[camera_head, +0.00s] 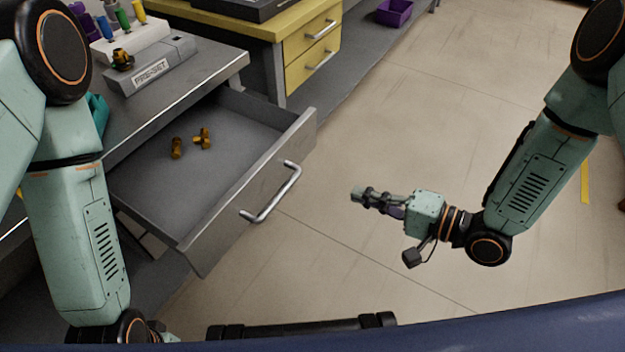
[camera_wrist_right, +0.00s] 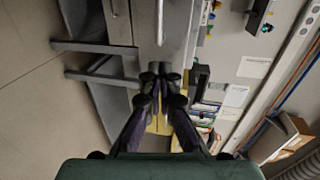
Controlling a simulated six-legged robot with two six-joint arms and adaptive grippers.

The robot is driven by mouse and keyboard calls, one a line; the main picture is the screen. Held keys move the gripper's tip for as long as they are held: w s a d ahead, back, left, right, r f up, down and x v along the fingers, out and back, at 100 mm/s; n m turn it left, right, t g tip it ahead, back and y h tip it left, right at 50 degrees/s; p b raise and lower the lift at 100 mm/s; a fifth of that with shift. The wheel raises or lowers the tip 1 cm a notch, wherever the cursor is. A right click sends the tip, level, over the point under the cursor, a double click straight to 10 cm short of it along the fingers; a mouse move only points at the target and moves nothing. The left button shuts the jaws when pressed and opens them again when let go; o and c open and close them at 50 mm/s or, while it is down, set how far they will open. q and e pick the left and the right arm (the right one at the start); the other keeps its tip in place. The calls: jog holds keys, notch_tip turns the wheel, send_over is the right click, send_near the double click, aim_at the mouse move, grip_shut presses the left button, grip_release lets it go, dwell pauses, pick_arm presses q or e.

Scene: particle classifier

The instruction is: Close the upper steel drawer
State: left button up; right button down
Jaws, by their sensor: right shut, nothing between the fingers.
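The upper steel drawer (camera_head: 240,205) is pulled far out of the steel workbench (camera_head: 170,92) in the head view. Two small brass-coloured fittings (camera_head: 190,143) lie on its floor. Its bar handle (camera_head: 272,192) is on the front panel, facing right. My right gripper (camera_head: 360,195) is shut and empty, to the right of the handle and apart from it, pointing towards the drawer front. In the right wrist view the fingers (camera_wrist_right: 160,72) are together, with the handle (camera_wrist_right: 160,22) beyond their tips.
On the bench stand a grey block labelled PRE-SET (camera_head: 150,66) and a white rack (camera_head: 130,38) with coloured tools. A yellow drawer cabinet (camera_head: 312,50) stands behind the drawer. A purple bin (camera_head: 394,12) is farther back. The floor (camera_head: 400,120) right of the drawer is open.

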jog(key=b, duration=0.3)
send_near(300, 174)
jog(key=f+x, duration=0.1)
jog(key=x, duration=0.4)
jog(key=shift+w+a+r, duration=0.2)
jog(key=shift+w+a, duration=0.2)
jog(key=shift+a, duration=0.35)
jog(key=shift+w, duration=0.1)
jog(key=shift+w, duration=0.1)
